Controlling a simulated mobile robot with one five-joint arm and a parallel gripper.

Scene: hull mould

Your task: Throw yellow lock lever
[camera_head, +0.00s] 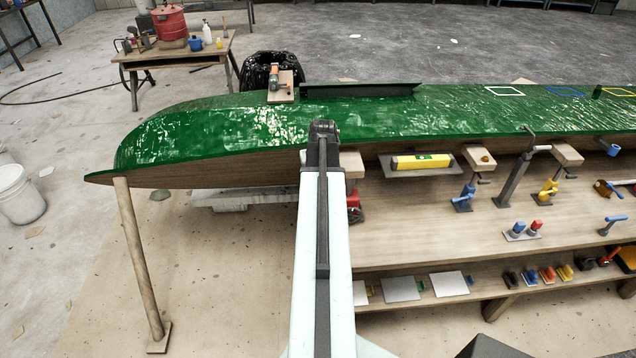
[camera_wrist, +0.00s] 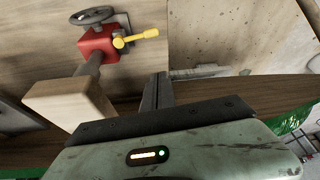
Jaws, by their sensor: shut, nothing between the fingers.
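The yellow lock lever (camera_wrist: 138,39) shows in the wrist view, at the upper left, sticking out to the right from a red block (camera_wrist: 99,44). A dark handwheel (camera_wrist: 92,15) sits above the block. In the head view the red block (camera_head: 354,205) shows just right of my arm, under the hull edge; its lever cannot be made out there. My gripper (camera_wrist: 158,90) is shut and empty in the wrist view. Its fingers are apart from the lever, below and to the right of it. In the head view the fingers cannot be made out.
A wooden block (camera_wrist: 70,105) on a dark post lies left of my fingers. The green hull (camera_head: 220,130) runs across the head view. The bench (camera_head: 420,235) at right holds a blue clamp (camera_head: 464,198), another yellow device (camera_head: 547,192) and a yellow level (camera_head: 420,161).

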